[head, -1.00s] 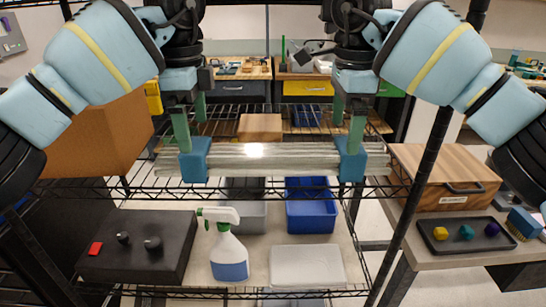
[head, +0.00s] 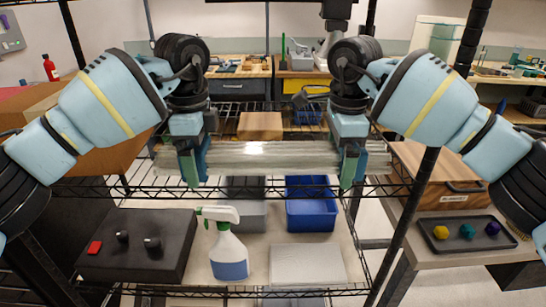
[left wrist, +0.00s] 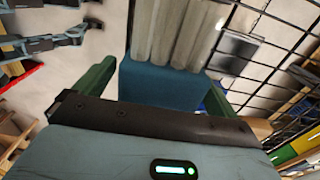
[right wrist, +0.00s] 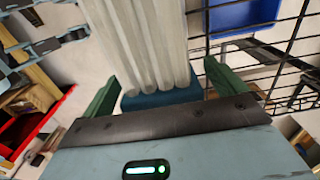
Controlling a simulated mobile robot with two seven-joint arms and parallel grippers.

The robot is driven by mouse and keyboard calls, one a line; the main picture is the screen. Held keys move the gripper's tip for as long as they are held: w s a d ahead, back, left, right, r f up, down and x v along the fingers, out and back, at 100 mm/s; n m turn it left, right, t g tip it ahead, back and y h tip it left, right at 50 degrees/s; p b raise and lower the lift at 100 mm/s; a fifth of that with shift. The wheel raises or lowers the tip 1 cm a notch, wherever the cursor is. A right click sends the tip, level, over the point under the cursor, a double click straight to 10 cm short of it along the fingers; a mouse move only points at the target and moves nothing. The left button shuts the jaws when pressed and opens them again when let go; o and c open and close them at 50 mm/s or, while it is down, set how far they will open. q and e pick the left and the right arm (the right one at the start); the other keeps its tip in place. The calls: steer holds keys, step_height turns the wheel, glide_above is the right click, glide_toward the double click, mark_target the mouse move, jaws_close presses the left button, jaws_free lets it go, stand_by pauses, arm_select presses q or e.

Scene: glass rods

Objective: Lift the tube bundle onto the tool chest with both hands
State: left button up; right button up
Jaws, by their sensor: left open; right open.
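The tube bundle (head: 270,155) is several clear glass tubes lying level across the wire shelf, with a blue block near each end. My left gripper (head: 195,163) points down at the left block, and my right gripper (head: 352,165) at the right block. In the left wrist view the green fingers stand apart on either side of the blue block (left wrist: 165,82). The right wrist view shows the same around the other blue block (right wrist: 160,98). Both grippers are open. A wooden chest with a dark handle and a label (head: 425,172) stands at right.
A black tray (head: 440,241) with small coloured pieces lies on the right bench. The lower shelf holds a spray bottle (head: 229,258), a blue bin (head: 311,212) and a black box (head: 140,262). A black rack post (head: 425,175) stands between the bundle and the wooden chest.

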arm_select(q)
steer(key=shift+c, duration=0.5)
arm_select(e)
steer(key=shift+c, duration=0.5)
arm_select(q)
steer(key=c, duration=1.9)
arm_select(e)
steer(key=c, duration=1.9)
steer(key=shift+r, duration=0.1)
arm_select(q)
steer(key=shift+r, duration=0.2)
arm_select(e)
steer(key=shift+r, duration=0.15)
